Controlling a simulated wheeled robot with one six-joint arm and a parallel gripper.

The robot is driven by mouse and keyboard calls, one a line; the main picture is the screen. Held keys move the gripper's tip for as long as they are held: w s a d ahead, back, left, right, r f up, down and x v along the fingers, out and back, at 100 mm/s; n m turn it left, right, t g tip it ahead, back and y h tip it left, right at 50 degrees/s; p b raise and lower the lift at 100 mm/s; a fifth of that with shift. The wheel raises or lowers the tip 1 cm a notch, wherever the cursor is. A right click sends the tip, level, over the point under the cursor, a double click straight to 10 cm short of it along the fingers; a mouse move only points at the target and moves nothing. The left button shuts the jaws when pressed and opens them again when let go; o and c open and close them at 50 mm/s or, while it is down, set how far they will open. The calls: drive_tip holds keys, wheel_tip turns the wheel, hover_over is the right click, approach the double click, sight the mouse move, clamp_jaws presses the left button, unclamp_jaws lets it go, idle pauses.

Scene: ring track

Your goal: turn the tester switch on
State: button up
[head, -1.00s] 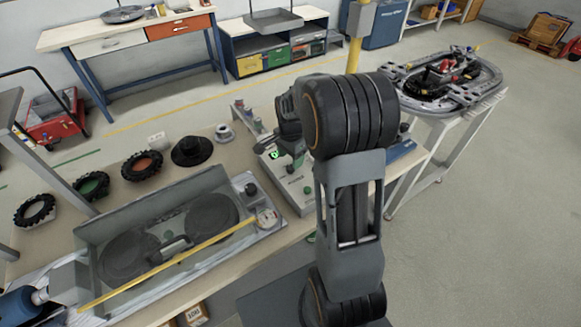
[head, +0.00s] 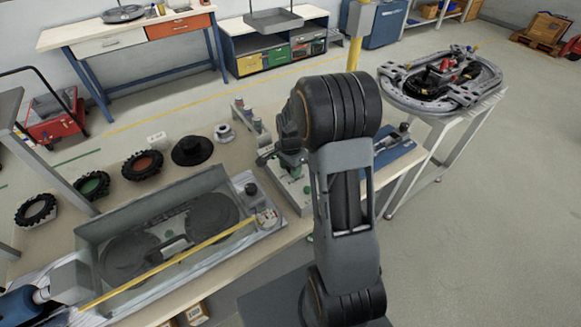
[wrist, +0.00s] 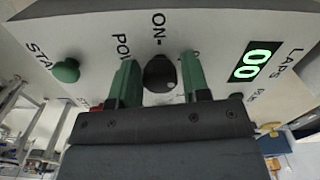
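The tester (head: 297,198) is a light grey box on the bench, partly hidden by my arm in the head view. Its panel (wrist: 225,28) fills the top of the wrist view. The switch (wrist: 160,74) is a round black knob just below the "ON" lettering. My gripper (wrist: 158,66) has two green fingers standing apart, one on each side of the knob. I cannot tell whether either finger touches it. A lit green display (wrist: 252,62) reads 00 beside "LAPS". A green button (wrist: 66,70) sits at the left by "STA...".
A grey tray (head: 90,230) with dark round parts and a yellow strip lies left of the tester. Small tyres (head: 142,166) and a black hub (head: 192,150) line the bench behind it. A blue mat (head: 398,152) lies right.

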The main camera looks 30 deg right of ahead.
drive_tip(key=c, duration=0.6)
drive_tip(key=shift+n, duration=0.3)
drive_tip(key=n+b, duration=0.1)
drive_tip(key=n, duration=0.3)
drive_tip(key=n+b, duration=0.1)
drive_tip(key=n, duration=0.3)
drive_tip(key=shift+n, duration=0.3)
drive_tip(key=n, duration=0.4)
drive_tip(key=shift+b, duration=0.4)
drive_tip(key=shift+n, duration=2.5)
